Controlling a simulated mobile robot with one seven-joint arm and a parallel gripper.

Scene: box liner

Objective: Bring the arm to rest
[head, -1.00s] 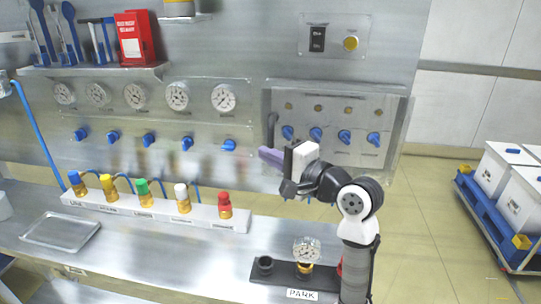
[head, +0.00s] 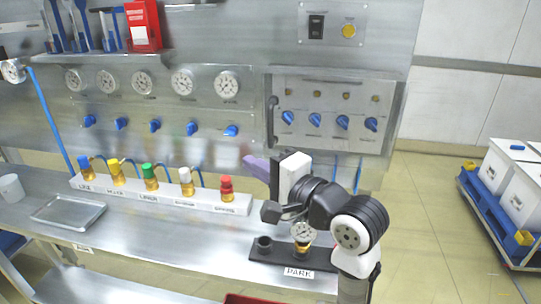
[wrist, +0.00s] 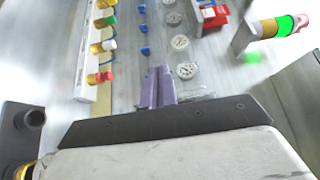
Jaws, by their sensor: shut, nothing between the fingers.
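My gripper (head: 254,163) has purple fingers and shows at the centre of the head view, raised above the bench in front of the panel. The fingers also show in the wrist view (wrist: 157,88), shut together with nothing between them. My arm rises from the lower right and bends toward the panel. A small gauge with a brass fitting (head: 302,233) stands upright on the black PARK stand (head: 290,261), beneath the arm and apart from the gripper. An empty black socket (head: 264,246) is beside it.
A white rack (head: 165,196) with several coloured-cap fittings runs along the bench. A metal tray (head: 68,213) and a white cup (head: 11,188) are at left. Gauges and blue valves line the panel (head: 180,110). A blue pallet with white boxes (head: 500,215) is at far right. Open bench lies in front of the rack.

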